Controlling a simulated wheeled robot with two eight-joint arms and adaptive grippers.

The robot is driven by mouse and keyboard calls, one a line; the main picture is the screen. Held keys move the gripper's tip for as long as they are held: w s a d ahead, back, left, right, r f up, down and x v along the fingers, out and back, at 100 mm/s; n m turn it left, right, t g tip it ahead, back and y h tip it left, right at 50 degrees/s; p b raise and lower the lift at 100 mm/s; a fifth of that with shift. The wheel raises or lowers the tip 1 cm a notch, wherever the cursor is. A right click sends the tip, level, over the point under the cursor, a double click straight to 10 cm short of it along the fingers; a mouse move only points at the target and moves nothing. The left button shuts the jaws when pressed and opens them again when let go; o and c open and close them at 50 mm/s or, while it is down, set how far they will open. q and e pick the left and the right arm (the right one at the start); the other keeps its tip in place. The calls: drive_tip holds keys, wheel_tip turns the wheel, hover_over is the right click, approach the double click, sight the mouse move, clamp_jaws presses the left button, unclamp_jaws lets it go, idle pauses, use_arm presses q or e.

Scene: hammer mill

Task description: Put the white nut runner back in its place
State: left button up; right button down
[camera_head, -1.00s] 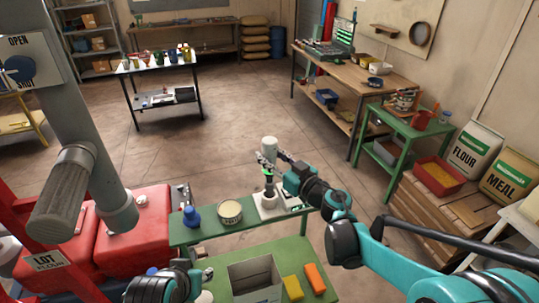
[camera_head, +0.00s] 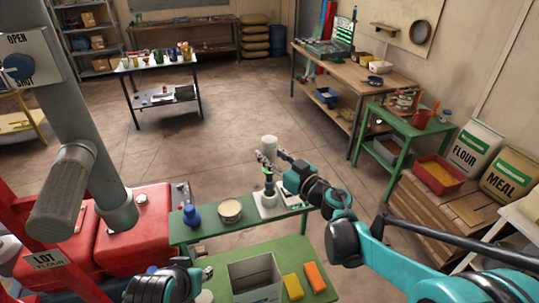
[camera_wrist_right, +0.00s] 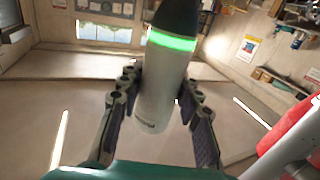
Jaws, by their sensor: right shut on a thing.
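The white nut runner (camera_wrist_right: 160,97) is a pale cylinder with a glowing green ring and a dark end. My right gripper's fingers stand on both sides of it in the wrist view, shut on its body. In the head view the nut runner (camera_head: 269,144) is upright in my right gripper (camera_head: 271,160), over a white base (camera_head: 268,207) on the green shelf. Whether its lower end touches the base cannot be told. My left gripper (camera_head: 203,274) is low in the head view, beside the grey box, and its jaws are unclear.
The green shelf (camera_head: 215,234) also bears a blue bottle (camera_head: 191,215) and a round tin (camera_head: 229,211). Below are a grey open box (camera_head: 255,276), a yellow block (camera_head: 293,287) and an orange block (camera_head: 314,277). Red machinery (camera_head: 133,240) stands at left.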

sight(273, 176)
drive_tip(key=shift+f+b, duration=3.1)
drive_tip(key=shift+f, duration=0.55)
drive_tip(key=c, duration=1)
unclamp_jaws()
drive_tip(key=v, duration=1.2)
drive_tip(key=shift+s+r, duration=0.1)
drive_tip(key=p+v, duration=0.1)
drive_tip(key=v, duration=0.6)
wheel_tip(273, 176, up, 10)
drive_tip(key=p, duration=0.9)
